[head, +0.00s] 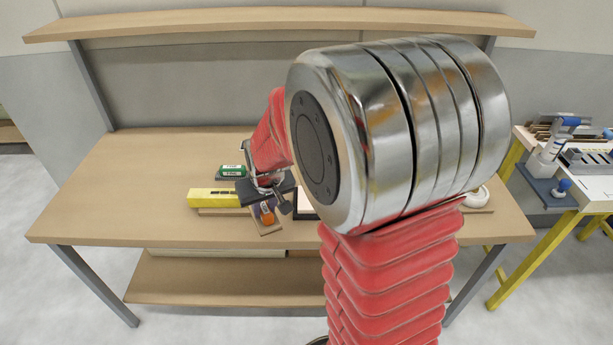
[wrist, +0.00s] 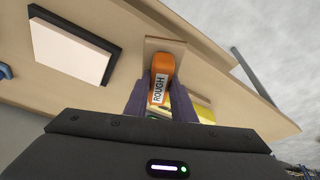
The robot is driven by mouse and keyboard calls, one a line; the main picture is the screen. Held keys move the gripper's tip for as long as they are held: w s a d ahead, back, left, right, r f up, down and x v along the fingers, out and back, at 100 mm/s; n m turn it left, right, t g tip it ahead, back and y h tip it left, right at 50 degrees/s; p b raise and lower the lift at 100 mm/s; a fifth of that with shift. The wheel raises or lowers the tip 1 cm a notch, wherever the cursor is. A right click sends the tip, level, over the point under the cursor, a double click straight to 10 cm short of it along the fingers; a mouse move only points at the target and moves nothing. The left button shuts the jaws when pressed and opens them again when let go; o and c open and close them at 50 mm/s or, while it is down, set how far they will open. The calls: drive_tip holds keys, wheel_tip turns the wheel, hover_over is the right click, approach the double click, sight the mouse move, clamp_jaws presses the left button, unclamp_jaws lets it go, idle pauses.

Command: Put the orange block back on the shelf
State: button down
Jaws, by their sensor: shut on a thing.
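The orange block (head: 267,217), labelled ROUGH, is near the front of the workbench top (head: 130,190). It also shows in the wrist view (wrist: 162,70). My gripper (wrist: 160,92) is shut on it, with a purple finger on each side. In the head view my gripper (head: 262,207) points down at the bench. The block is at a small wooden board (wrist: 165,44); whether it touches the board I cannot tell. A long empty upper shelf (head: 200,22) runs above the bench, and a lower shelf (head: 220,285) is below it.
A yellow box (head: 213,198) and a green box (head: 232,171) stand left of my gripper. A black-framed white tray (wrist: 72,45) lies beside the board. My arm hides much of the bench's right side. A tool trolley (head: 585,185) stands at right. The bench's left side is clear.

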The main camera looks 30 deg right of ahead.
drive_tip(key=w+a+n, duration=0.2)
drive_tip(key=w+a, duration=0.4)
drive_tip(key=a, duration=0.3)
drive_tip(key=shift+a+f+y, duration=0.25)
drive_tip(key=shift+f+y, duration=0.05)
